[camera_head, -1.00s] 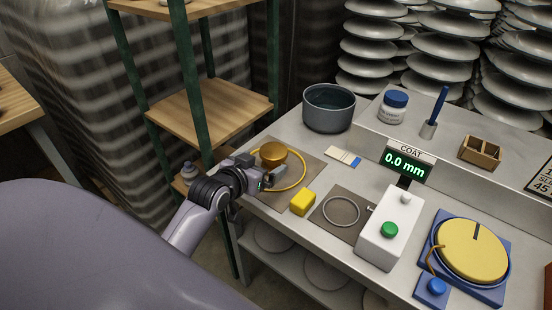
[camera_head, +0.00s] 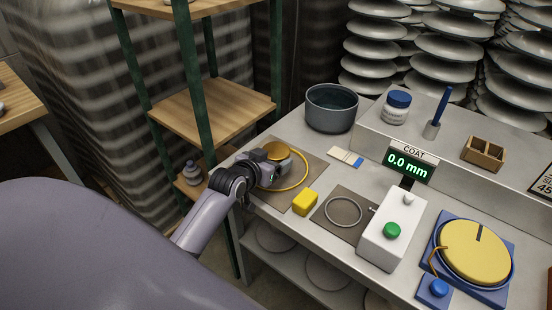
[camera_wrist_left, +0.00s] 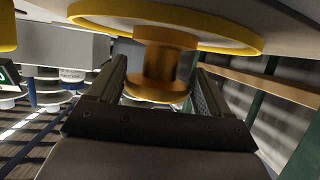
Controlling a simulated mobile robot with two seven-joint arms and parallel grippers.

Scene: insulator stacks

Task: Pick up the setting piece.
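The likely setting piece is a brass, spool-shaped piece (camera_head: 275,149), standing on a brown mat (camera_head: 303,181) inside a yellow ring (camera_head: 305,177). In the head view my left gripper (camera_head: 277,165) is right at it and covers its lower part. In the left wrist view the brass piece (camera_wrist_left: 166,62) has a narrow neck between the two dark fingers of my left gripper (camera_wrist_left: 160,92). Gaps show on both sides of the neck, so the fingers are open around it, not closed on it. My right gripper is not in view.
A yellow block (camera_head: 305,202) sits just right of the mat. A grey pot (camera_head: 331,108) stands behind, and a white box with a green button (camera_head: 392,230) stands to the right. A green-posted wooden shelf (camera_head: 205,108) is close to the left of my arm.

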